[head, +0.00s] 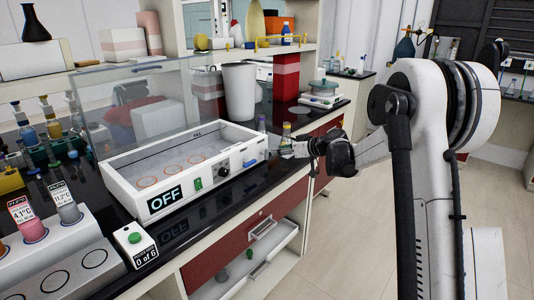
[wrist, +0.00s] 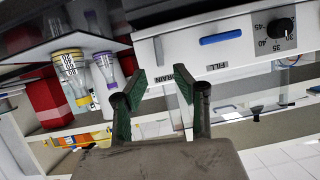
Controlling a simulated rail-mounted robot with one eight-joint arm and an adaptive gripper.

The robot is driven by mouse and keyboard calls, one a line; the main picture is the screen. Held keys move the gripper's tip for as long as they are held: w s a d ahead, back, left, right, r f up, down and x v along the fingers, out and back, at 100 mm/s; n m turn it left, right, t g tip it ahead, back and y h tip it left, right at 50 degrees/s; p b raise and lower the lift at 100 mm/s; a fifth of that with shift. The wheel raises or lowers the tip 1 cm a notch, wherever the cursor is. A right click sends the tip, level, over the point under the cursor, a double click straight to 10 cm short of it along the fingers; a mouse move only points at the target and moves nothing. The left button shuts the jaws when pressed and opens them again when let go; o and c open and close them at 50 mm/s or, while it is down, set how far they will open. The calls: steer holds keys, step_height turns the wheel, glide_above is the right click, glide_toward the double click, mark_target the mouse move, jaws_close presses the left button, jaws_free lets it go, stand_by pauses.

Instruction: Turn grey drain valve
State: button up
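The white water bath (head: 190,175) stands on the black bench with an "OFF" sign on its front. In the wrist view the bath front (wrist: 255,58) appears upside down. It shows the words DRAIN and FILL, a blue valve handle (wrist: 221,38) and a black dial (wrist: 281,29).
Flasks with a yellow ring (wrist: 71,75) and a purple ring (wrist: 108,78) stand close to my gripper by the bath's end. A clear shield (head: 150,100) stands behind the bath. A drawer (head: 245,262) is open below. The floor at right is clear.

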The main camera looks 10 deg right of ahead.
mark_target(268, 151)
steer(key=x, duration=0.7)
jaws_close()
